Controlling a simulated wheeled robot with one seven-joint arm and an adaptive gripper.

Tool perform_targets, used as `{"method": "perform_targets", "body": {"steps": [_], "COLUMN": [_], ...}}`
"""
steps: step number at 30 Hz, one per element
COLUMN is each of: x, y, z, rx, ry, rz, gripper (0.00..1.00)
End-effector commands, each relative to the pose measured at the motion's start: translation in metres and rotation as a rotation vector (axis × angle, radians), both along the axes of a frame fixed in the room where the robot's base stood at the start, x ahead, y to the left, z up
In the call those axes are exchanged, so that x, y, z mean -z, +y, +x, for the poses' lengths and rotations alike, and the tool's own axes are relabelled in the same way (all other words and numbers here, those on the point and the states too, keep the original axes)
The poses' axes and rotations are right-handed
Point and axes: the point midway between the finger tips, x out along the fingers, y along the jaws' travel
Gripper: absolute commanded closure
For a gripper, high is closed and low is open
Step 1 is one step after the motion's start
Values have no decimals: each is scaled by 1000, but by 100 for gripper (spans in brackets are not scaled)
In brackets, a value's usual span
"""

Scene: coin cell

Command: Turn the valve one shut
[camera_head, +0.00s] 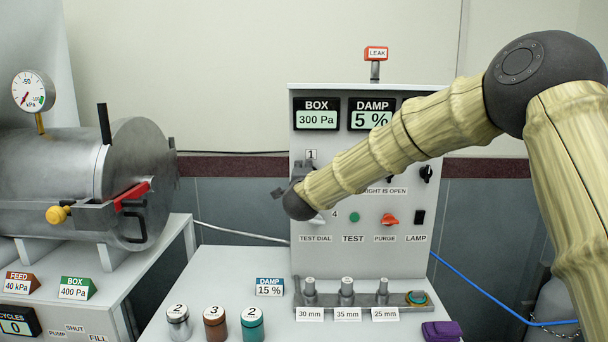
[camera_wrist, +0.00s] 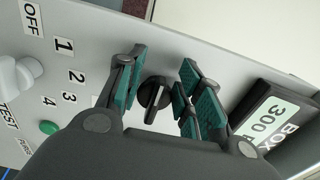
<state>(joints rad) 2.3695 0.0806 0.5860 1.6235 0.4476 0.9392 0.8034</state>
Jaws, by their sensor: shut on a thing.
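The panel (camera_head: 442,250) carries a label "1" (camera_head: 311,154) at its upper left, and my gripper (camera_head: 283,192) is right at the panel just below it. The gripper covers the valve one knob in the head view. In the wrist view a black knob (camera_wrist: 153,96) with a pointer ridge sits between the teal-padded fingers of my gripper (camera_wrist: 160,85), which are shut on it. Its exact contact points and its shut mark are hard to make out.
Another black knob (camera_head: 426,173), a green test button (camera_head: 354,217) and a red purge knob (camera_head: 390,219) are close by on the panel. The white test dial (camera_wrist: 20,75) is beside my gripper. The BOX display (camera_head: 316,114) reads 300 Pa. Capped jars (camera_head: 215,325) and fittings stand below.

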Motion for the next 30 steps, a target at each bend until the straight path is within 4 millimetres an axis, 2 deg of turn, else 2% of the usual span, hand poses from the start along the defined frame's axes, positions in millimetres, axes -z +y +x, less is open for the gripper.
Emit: {"method": "perform_targets", "body": {"steps": [12,13,16,26,30], "x": [1,1,1,0,0], "y": [0,0,0,0,0], "z": [0,0,0,-1,-9], "rx": [0,0,0,0,0], "ry": [1,1,1,0,0], "rz": [-7,-7,-6,-5,-5], "gripper": [88,61,43,43,43]}}
